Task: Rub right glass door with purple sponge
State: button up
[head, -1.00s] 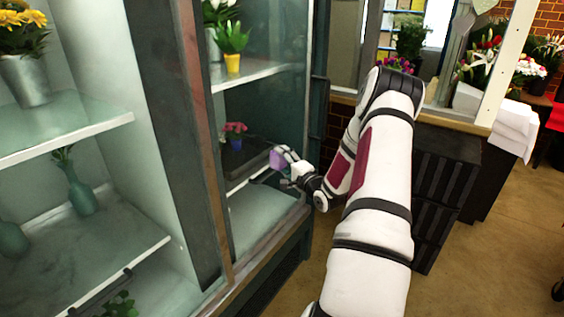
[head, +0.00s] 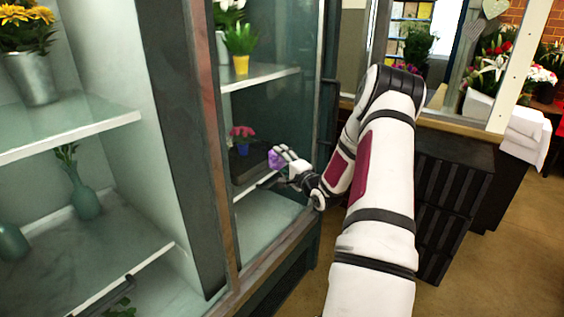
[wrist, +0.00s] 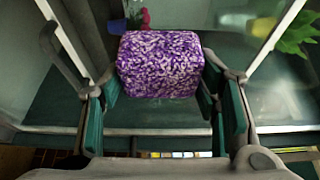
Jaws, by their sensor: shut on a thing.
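The purple sponge (wrist: 160,65) is a speckled purple and white block held between the two fingers of my gripper (wrist: 161,95) in the wrist view. In the head view the sponge (head: 275,159) shows small at the tip of my gripper (head: 287,168), in front of the right side of the glass cabinet. The right glass door (head: 277,110) is a dark-framed pane with shelves and plants behind it. My gripper is close to its lower part. I cannot tell whether the sponge touches the glass.
Behind the glass stand a yellow pot with a green plant (head: 241,48) and a pink-flowered pot (head: 241,137). The left cabinet section holds a metal bucket of yellow flowers (head: 32,75) and green vases (head: 83,198). Black crates (head: 452,205) stand right of my arm. Open floor lies at right.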

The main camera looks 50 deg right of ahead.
jog(key=shift+w, duration=1)
dwell(0.3)
jog(key=shift+w+d+b, duration=0.15)
jog(key=shift+w+d, duration=0.05)
jog(key=shift+d, duration=2.4)
jog(key=shift+w+d+b, duration=0.15)
jog(key=shift+w+d, duration=0.05)
jog(key=shift+d, duration=2.4)
